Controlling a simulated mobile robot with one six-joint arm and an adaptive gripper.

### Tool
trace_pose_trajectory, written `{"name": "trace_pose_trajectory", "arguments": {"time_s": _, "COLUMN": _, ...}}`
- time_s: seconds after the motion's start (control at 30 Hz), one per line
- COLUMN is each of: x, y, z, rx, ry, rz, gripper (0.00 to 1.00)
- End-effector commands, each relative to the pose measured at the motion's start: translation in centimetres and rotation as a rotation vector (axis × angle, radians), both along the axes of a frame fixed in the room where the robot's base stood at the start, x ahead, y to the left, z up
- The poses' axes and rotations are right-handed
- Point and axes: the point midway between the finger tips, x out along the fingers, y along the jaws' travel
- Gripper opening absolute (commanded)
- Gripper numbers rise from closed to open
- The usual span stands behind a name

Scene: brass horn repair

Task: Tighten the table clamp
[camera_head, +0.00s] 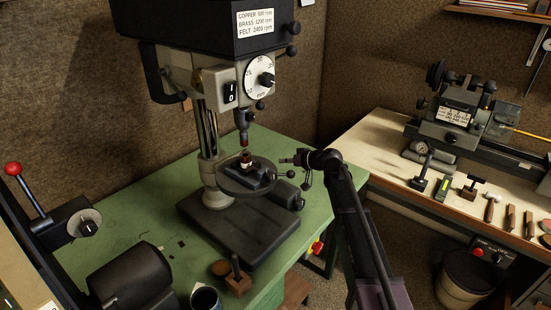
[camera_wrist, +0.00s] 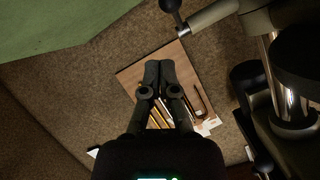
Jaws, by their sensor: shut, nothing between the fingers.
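The drill press stands on a green bench, with its small round table (camera_head: 232,187) carried on a steel column (camera_head: 208,140). A dark ball-ended lever (camera_head: 291,174) shows just right of the round table. In the wrist view, a ball-ended lever (camera_wrist: 172,8) stands at the end of a grey cylinder at the top; I cannot tell for sure that it is the table clamp. My gripper (camera_head: 286,160) is beside the round table's right edge. In the wrist view, my gripper (camera_wrist: 159,66) is shut and empty, its fingertips apart from the lever.
A small block with a brass-tipped part (camera_head: 246,161) sits on the round table, under the drill chuck (camera_head: 242,118). A lathe bench (camera_head: 385,140) with several tools stands at right.

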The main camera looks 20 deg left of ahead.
Motion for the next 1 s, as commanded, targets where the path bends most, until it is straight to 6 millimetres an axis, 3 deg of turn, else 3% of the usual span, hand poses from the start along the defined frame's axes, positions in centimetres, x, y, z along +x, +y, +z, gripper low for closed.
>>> {"name": "trace_pose_trajectory", "arguments": {"time_s": 0.2, "x": -0.6, "y": -3.3, "z": 0.1, "rx": 0.001, "ry": 0.002, "rz": -0.001, "gripper": 0.0}}
{"name": "trace_pose_trajectory", "arguments": {"time_s": 0.4, "x": -0.7, "y": -4.7, "z": 0.2, "rx": 0.001, "ry": 0.001, "rz": -0.001, "gripper": 0.0}}
{"name": "trace_pose_trajectory", "arguments": {"time_s": 1.0, "x": -0.7, "y": -5.1, "z": 0.2, "rx": 0.0, "ry": 0.001, "rz": -0.001, "gripper": 0.0}}
